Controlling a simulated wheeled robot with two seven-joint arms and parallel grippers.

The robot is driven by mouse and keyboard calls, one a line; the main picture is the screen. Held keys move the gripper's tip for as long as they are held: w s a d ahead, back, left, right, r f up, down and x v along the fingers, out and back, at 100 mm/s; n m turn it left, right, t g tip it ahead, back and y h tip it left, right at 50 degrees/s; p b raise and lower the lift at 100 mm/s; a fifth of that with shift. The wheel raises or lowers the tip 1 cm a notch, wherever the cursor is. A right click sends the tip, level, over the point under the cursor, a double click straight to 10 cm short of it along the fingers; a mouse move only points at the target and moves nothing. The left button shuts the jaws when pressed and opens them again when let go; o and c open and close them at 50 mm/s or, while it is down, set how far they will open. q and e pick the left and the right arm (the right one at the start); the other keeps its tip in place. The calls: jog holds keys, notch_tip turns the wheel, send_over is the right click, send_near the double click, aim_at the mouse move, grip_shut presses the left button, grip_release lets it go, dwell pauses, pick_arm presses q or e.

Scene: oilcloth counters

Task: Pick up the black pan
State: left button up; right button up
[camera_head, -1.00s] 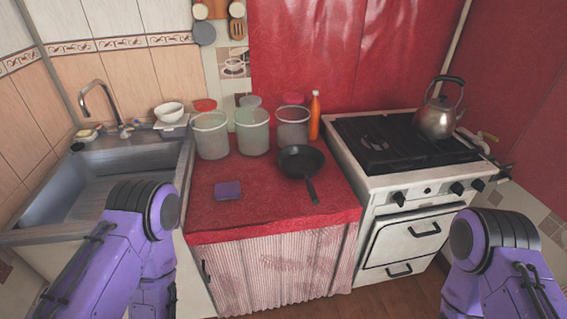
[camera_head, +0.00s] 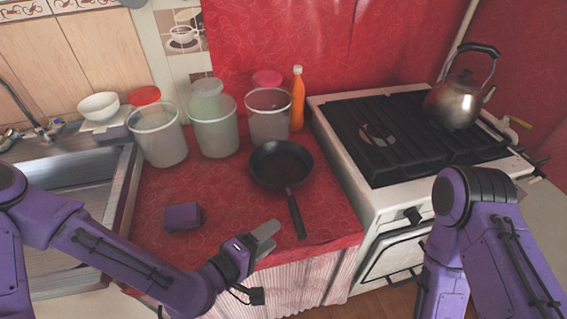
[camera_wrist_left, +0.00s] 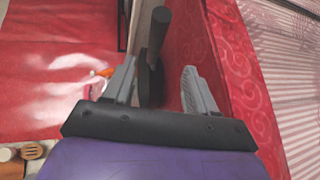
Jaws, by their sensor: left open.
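The black pan (camera_head: 281,162) lies on the red oilcloth counter (camera_head: 222,178), with its handle (camera_head: 296,214) toward the front edge. My left gripper (camera_head: 266,239) is open and empty, just left of the handle's end and apart from it. In the left wrist view, the pan's dark handle (camera_wrist_left: 157,32) shows beyond the gap between the open fingers (camera_wrist_left: 158,90); the rest of the pan is partly hidden there. My right arm shows at the right of the head view, but its gripper does not.
A purple sponge-like block (camera_head: 183,216) lies left of the pan. Several clear containers and an orange bottle (camera_head: 298,98) stand behind it. A stove (camera_head: 340,150) with a kettle (camera_head: 455,100) is at right, a sink (camera_head: 75,172) at left.

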aim_at(295, 211)
pick_arm(q)
jog(key=x, duration=0.2)
jog(key=r+x, duration=0.1)
jog(key=x, duration=0.2)
jog(key=shift+w, duration=0.3)
jog(key=p+x, duration=0.1)
jog(key=x, duration=0.5)
jog(key=shift+w+a+p, duration=0.1)
jog(key=shift+a+p, duration=0.15)
jog(key=shift+p, duration=0.15)
grip_shut()
jog(key=shift+f, duration=0.1)
dwell(0.5)
